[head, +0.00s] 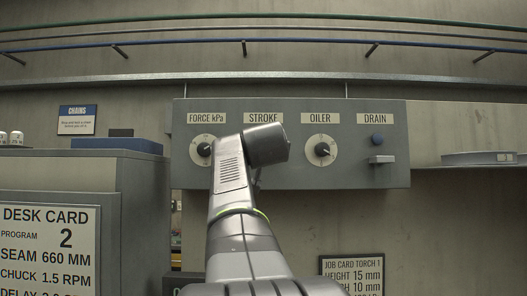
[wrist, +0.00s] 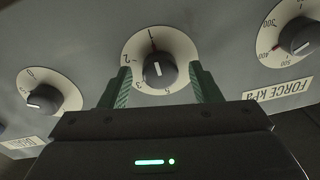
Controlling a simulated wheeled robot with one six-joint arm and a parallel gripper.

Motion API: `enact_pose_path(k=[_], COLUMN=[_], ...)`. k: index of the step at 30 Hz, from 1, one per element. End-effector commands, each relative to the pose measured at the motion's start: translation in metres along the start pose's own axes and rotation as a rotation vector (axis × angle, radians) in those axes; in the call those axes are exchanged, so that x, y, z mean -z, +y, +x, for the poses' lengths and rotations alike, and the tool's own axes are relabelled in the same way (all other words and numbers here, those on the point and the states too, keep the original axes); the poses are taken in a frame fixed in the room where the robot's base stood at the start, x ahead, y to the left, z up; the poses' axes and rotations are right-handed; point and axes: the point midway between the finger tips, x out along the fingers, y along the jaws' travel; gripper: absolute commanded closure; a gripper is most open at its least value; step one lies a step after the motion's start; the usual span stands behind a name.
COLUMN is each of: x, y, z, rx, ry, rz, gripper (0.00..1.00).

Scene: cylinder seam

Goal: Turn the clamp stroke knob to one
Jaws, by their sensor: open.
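The clamp stroke knob (wrist: 158,70) is a dark round knob with a white pointer line, on a pale round dial (wrist: 135,45) in the middle of the wrist view. The dial numbers appear upside down there; a 2 and a 3 show at its left, but I cannot tell the exact setting. In the head view my arm hides this knob, and only the STROKE label (head: 263,118) shows above it. My gripper (wrist: 160,69) is open, with its green fingers at either side of the knob in the wrist view. I see no clear contact with it.
The force knob (head: 204,149) is left of my arm, and the oiler knob (head: 322,150) is to the right. A desk card (head: 48,250) reads program 2.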

Motion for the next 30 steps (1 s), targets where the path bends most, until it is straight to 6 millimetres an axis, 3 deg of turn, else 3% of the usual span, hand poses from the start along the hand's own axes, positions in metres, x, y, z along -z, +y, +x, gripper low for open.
enact_pose_path(k=[5,19,24,30], x=[-0.001,-0.002,-0.001,-0.001], y=[0.0,0.0,0.0,0.0], z=[-0.021,-0.116,-0.132,-0.136], rx=[0.001,0.002,0.002,0.0], ry=[0.002,0.001,0.001,-0.001], rz=[0.0,0.001,0.001,0.001], gripper=[0.43,0.43,0.43,0.43])
